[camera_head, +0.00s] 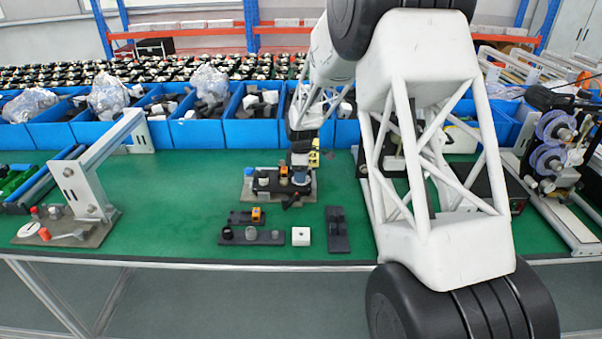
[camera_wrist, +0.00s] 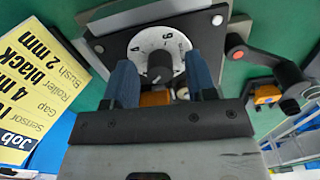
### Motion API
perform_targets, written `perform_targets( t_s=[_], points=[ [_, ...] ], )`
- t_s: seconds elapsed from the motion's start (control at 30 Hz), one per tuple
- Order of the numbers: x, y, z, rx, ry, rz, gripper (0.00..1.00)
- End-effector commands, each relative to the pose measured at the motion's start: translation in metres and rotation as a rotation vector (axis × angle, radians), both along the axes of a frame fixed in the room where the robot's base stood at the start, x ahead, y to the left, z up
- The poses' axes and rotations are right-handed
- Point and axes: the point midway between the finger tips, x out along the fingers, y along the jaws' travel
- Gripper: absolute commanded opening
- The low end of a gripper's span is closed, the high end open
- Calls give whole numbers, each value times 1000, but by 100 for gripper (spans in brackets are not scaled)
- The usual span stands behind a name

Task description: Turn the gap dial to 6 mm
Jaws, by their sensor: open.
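The gap dial (camera_wrist: 140,45) has a round white face with dark numerals on a dark plate in the wrist view. A black knob (camera_wrist: 159,68) stands at its centre. A numeral that looks like 6 or 9 shows near the face's far edge; I cannot tell the setting. My gripper (camera_wrist: 160,64) is open, with one blue finger on each side of the knob. No contact with the knob can be made out. In the head view my gripper (camera_head: 299,165) is low over the small fixture (camera_head: 250,190), and the dial cannot be made out there.
A yellow card (camera_wrist: 40,80) with printed job lines stands left in the wrist view. A dark lever with a red cap (camera_wrist: 238,55) is at right. Blue bins (camera_head: 200,133) line the back.

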Motion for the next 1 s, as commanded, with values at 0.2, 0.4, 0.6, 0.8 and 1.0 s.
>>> perform_targets(
  t_s=[0.2,0.4,0.6,0.8,1.0],
  points=[
    [0,0,0,0,0,0,51],
    [0,0,0,0,0,0,24],
    [0,0,0,0,0,0,2],
    [0,0,0,0,0,-14,2],
    [0,0,0,0,0,-73,2]
  ],
)
